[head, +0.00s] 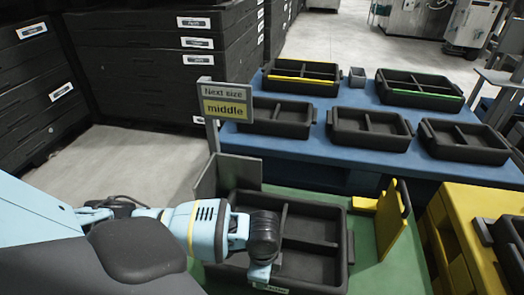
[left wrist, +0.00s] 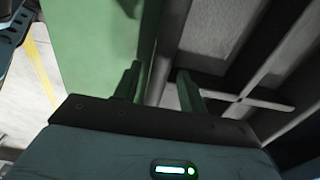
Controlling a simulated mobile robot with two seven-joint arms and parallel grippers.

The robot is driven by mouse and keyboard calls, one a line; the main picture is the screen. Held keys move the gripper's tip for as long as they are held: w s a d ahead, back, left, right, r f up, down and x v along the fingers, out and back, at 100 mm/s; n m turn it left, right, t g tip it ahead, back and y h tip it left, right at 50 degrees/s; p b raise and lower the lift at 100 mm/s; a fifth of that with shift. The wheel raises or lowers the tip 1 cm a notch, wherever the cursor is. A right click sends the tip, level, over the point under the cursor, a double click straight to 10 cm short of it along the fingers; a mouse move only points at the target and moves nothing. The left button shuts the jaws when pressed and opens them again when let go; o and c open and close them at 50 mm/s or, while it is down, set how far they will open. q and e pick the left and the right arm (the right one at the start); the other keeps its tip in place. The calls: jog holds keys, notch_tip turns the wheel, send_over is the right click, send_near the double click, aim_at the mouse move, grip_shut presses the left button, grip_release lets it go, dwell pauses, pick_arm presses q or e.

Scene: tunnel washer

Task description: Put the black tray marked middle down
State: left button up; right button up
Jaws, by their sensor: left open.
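A black two-compartment tray (head: 312,225) lies flat on the green table (head: 385,275), behind and beneath my left arm. A small light label at its near edge is mostly cut off and too small to read. My left gripper (head: 258,274) is at the tray's near left part. In the left wrist view my left gripper (left wrist: 158,86) is open, with its fingers apart on either side of what looks like the tray's wall (left wrist: 157,78). I cannot tell whether they touch it. My right gripper is not in view.
A sign (head: 226,101) reads "Next size middle". The blue table (head: 300,155) behind carries several black trays, some with yellow or green strips. A yellow bracket (head: 392,222) stands right of the tray. Black drawer stacks (head: 165,65) stand at the back left.

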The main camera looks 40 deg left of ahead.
pick_arm(q)
notch_tip(320, 180, up, 7)
jog(key=shift+f+p, duration=0.2)
jog(key=shift+p, duration=0.6)
jog(key=shift+r, duration=0.75)
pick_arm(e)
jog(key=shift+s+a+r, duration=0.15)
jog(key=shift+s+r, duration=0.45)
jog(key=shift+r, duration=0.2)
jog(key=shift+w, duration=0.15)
